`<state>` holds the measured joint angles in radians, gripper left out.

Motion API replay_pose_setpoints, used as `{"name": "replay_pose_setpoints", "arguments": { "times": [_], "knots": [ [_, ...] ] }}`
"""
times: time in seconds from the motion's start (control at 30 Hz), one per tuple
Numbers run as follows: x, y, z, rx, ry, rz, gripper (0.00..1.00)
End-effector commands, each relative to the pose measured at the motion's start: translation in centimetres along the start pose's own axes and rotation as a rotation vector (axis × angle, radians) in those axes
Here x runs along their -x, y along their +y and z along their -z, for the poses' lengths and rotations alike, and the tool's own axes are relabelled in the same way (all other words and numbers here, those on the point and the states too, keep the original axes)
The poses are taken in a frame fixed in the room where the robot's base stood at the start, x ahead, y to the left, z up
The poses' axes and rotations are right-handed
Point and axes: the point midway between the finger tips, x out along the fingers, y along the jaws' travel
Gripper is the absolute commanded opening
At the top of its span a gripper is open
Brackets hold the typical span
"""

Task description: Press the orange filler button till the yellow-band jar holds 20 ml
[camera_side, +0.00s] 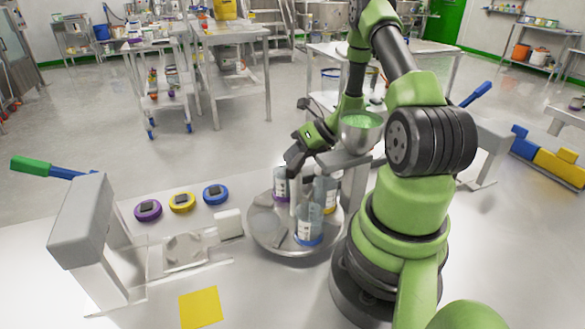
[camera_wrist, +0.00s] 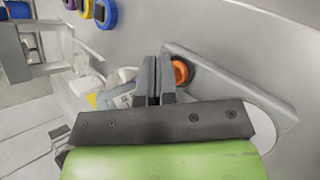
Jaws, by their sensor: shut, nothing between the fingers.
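The orange filler button (camera_wrist: 181,73) shows in the wrist view, set in a grey plate just right of my fingertips. My gripper (camera_wrist: 155,78) is shut and empty; I cannot tell whether it touches the button. In the side view my gripper (camera_side: 294,158) is beside the filler's bowl (camera_side: 362,132) of green granules, and the button is hidden. A turntable (camera_side: 265,236) holds a purple-band jar (camera_side: 280,184), a blue-band jar (camera_side: 309,224) and another jar (camera_side: 327,188) near the filler, probably the yellow-band one. Its fill level is not readable.
Purple (camera_side: 148,209), yellow (camera_side: 182,202) and blue (camera_side: 215,194) lids lie in a row on the table, left of the turntable. A grey press with a green-tipped lever (camera_side: 78,222) stands at the left. A yellow square (camera_side: 201,307) marks the front.

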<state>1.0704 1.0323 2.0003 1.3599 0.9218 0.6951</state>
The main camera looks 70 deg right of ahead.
Motion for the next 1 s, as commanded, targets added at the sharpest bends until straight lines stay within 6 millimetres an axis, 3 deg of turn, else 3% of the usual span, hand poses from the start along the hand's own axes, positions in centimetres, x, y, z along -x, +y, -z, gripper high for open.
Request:
{"name": "replay_pose_setpoints", "arguments": {
  "times": [0.67, 1.0],
  "knots": [
    [-0.35, -0.25, 0.24, 0.001, 0.000, 0.000, 0.00],
    [0.58, 0.41, -0.43, 0.003, 0.000, 0.000, 0.00]
  ]
}}
